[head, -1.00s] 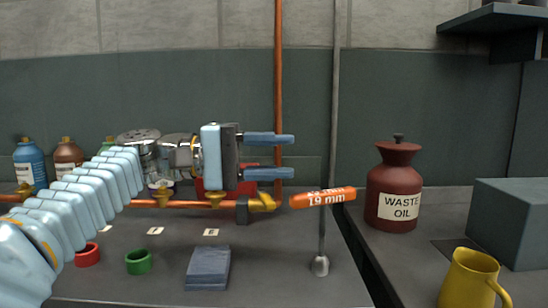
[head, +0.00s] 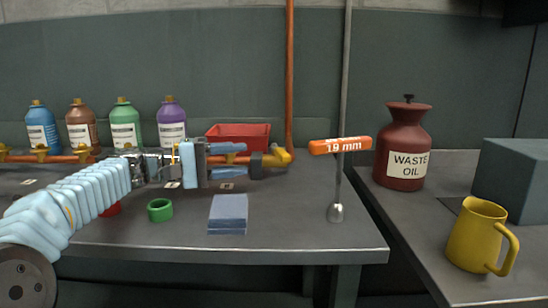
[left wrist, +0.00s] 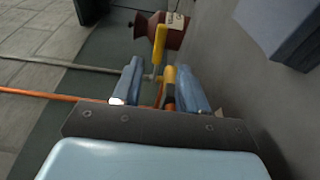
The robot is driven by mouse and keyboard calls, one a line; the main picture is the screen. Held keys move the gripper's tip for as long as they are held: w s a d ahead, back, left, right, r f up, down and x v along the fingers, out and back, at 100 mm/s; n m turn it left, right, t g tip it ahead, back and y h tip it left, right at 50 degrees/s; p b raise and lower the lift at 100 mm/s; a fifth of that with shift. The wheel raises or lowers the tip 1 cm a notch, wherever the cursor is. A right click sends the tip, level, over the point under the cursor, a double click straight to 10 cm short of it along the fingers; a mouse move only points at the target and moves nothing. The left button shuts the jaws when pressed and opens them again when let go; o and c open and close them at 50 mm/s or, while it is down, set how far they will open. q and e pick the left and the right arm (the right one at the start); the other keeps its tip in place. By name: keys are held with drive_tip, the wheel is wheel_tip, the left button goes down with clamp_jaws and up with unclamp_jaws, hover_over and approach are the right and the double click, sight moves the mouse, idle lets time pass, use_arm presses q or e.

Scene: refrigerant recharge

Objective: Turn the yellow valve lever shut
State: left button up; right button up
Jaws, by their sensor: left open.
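The yellow valve lever (head: 280,158) is at the right end of the orange pipe run, beside a dark valve part, and looks small in the head view. My left gripper (head: 244,160) is open, its two blue fingers pointing right, just left of the lever and about level with it. In the left wrist view, yellow parts show between and beyond the open fingertips. I cannot tell whether a finger touches the lever. The gripper hides part of the pipe. My right gripper is not in view.
A red tray (head: 238,134) sits behind the gripper. A grey-blue block (head: 228,212) and a green ring (head: 160,210) lie in front. A waste oil jug (head: 403,150) and a yellow mug (head: 474,236) stand right.

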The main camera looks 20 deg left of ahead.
sight(277, 156)
use_arm(q)
drive_tip(key=p+x, duration=0.1)
drive_tip(key=x, duration=1.1)
drive_tip(key=shift+d+r, duration=0.1)
drive_tip(key=shift+d, duration=0.15)
drive_tip(key=shift+c, duration=0.3)
clamp_jaws()
